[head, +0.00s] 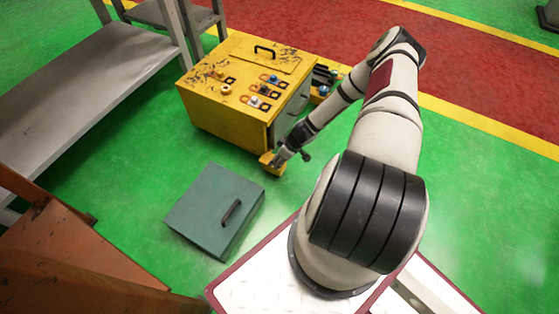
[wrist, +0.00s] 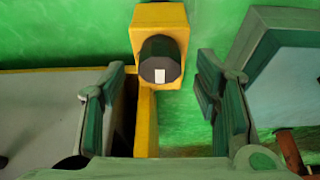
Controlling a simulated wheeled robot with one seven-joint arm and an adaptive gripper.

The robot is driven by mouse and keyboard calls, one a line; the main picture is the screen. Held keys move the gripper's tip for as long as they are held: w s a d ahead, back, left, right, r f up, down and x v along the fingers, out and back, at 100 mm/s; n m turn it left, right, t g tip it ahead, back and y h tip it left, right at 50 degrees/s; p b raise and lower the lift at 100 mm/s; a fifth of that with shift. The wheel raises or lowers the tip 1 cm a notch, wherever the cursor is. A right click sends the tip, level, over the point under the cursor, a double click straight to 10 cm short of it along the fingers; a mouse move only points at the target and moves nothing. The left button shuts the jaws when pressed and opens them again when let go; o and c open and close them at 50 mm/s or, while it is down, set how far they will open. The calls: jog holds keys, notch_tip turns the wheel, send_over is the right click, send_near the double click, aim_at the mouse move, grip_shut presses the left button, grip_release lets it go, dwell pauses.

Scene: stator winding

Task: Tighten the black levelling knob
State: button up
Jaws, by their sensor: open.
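The black levelling knob (wrist: 160,60) shows in the wrist view, many-sided, with a small white mark on its face. It is on a yellow block (wrist: 159,16) beside the yellow machine. In the wrist view, my gripper (wrist: 162,72) is open, with one finger to the left of the knob and one to the right. Gaps show between the fingers and the knob, and nothing is held. In the head view, my gripper (head: 279,160) is low at the near right corner of the yellow machine (head: 220,115), by a yellow foot (head: 268,163). I cannot make out the knob there.
A teal panel with a dark handle (head: 200,205) lies on the green floor in front of the machine. A grey bench (head: 85,85) stands at the left. A rusty brown structure (head: 70,250) is at the near left.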

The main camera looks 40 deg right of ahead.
jog(key=shift+w+f, duration=0.15)
jog(key=shift+f, duration=0.25)
jog(key=c, duration=1.2)
jog(key=shift+o, duration=0.2)
jog(key=shift+a, duration=0.1)
